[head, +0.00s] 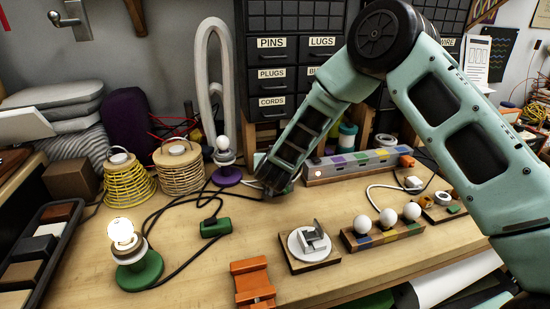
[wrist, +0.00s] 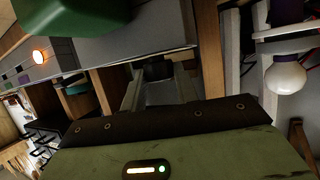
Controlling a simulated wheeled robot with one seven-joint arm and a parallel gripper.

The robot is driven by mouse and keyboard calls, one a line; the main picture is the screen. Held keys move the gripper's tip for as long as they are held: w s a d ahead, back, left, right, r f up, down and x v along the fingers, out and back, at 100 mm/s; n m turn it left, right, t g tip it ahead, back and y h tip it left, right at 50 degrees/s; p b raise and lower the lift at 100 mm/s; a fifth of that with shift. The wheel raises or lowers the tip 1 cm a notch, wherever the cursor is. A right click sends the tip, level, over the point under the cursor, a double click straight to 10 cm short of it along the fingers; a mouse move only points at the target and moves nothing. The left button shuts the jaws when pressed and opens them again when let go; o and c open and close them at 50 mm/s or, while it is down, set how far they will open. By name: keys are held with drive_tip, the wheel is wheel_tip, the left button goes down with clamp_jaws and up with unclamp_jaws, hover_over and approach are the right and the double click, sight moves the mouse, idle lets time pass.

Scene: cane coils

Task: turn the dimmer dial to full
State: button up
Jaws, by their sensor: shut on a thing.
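My gripper (head: 274,190) is low over the back middle of the bench, left of the grey power strip. In the wrist view its fingers (wrist: 160,88) are closed about a small dark piece (wrist: 154,70), mostly hidden; I cannot tell if it is the dimmer dial. A white disc with a raised grey-white piece (head: 310,241) sits on a wooden board at the front middle, apart from my gripper. A lamp with a green base (head: 139,272) has its bulb (head: 122,233) lit. A green box (head: 216,227) lies on the dark cord.
An unlit lamp (head: 226,165) with a purple base stands left of my gripper; its bulb shows in the wrist view (wrist: 287,78). The power strip (head: 350,171) has a glowing light. A bulb rack (head: 382,235) and orange block (head: 252,283) are nearer the front.

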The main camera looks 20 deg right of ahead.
drive_tip(key=o, duration=1)
drive_tip(key=b+v, duration=0.3)
drive_tip(key=v, duration=1.4)
drive_tip(key=shift+s+r, duration=0.1)
drive_tip(key=shift+s, duration=0.1)
